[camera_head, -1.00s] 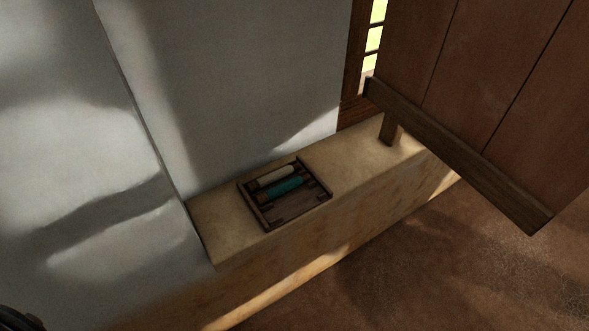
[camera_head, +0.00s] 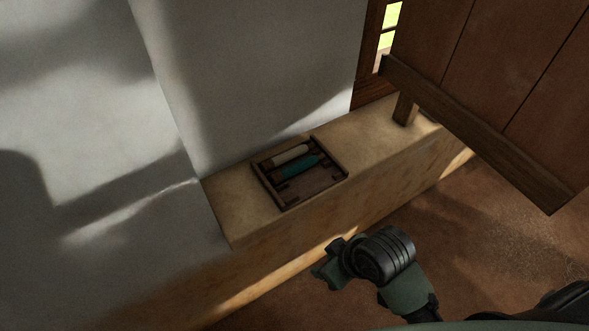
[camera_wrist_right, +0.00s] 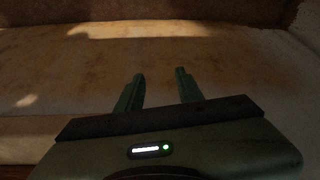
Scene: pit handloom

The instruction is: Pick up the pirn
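Two pirns lie side by side in a dark wooden tray (camera_head: 330,182) on the ledge: a cream pirn (camera_head: 290,154) toward the wall and a teal pirn (camera_head: 300,166) beside it. My right arm comes in from the bottom right in the head view, and its gripper end (camera_head: 328,268) is in front of the ledge, below and apart from the tray. In the right wrist view the two fingers of my right gripper (camera_wrist_right: 159,88) stand apart with nothing between them. No pirn shows in that view. My left gripper is not in view.
The tan ledge (camera_head: 236,213) runs along the grey-white wall (camera_head: 260,70). A brown plank panel (camera_head: 490,80) with a wooden rail (camera_head: 480,135) stands at the right, its short post on the ledge. Brown floor (camera_head: 465,230) lies in front.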

